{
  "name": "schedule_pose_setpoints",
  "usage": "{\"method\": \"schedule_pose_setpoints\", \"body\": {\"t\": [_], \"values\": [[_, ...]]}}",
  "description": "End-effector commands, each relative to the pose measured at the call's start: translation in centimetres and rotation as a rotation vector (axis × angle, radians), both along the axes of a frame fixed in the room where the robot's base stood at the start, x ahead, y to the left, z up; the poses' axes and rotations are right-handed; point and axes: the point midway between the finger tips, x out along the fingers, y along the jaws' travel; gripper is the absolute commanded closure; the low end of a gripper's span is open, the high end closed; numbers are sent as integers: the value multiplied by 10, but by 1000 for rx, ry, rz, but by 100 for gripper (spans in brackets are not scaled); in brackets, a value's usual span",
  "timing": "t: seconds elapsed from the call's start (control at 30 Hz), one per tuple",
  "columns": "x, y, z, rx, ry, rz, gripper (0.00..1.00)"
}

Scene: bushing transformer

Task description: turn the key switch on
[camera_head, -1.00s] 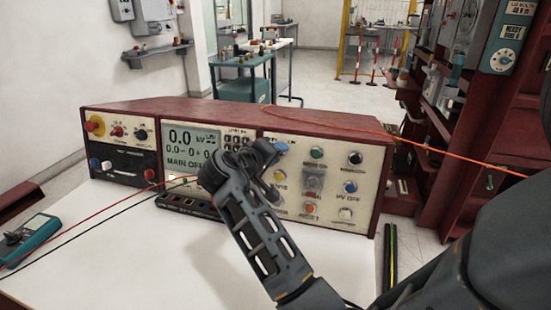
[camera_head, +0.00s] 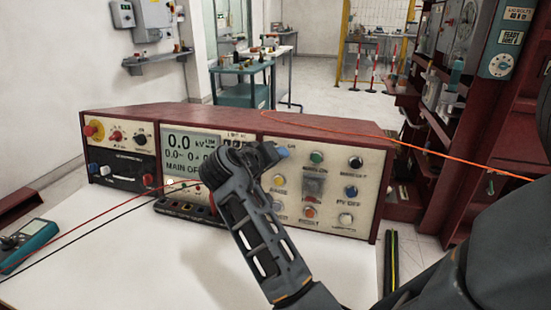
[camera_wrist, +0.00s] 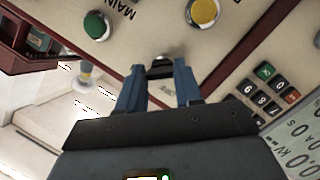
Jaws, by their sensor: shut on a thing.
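The key switch (camera_wrist: 161,66) is a small dark piece with a pale metal top. It shows between my fingertips in the wrist view, on the cream panel of the control console. My gripper (camera_wrist: 158,80) has blue fingers and is shut on it. In the head view, my gripper (camera_head: 283,152) is at the upper left of the right-hand button panel (camera_head: 334,205), and it hides the key switch there. The console display (camera_head: 190,153) reads "0.0 kV" and "MAIN OFF", its right part covered by my arm.
A green button (camera_head: 316,157) and a yellow button (camera_wrist: 203,11) are close to my gripper. Red and black leads run left to a teal meter (camera_head: 28,240). An orange cable (camera_head: 430,153) crosses the console top. The white tabletop (camera_head: 150,265) is largely clear in front.

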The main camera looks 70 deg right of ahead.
Motion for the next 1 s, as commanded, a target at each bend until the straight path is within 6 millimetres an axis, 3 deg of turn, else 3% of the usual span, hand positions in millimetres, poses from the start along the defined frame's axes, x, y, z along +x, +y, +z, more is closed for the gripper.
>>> {"method": "schedule_pose_setpoints", "body": {"t": [0.3, 0.63, 1.0], "values": [[0, 0, -1, 2, 1, 0, 40], [2, 7, 2, -1, 0, 2, 40], [11, 59, 21, 0, 0, 3, 40]]}}
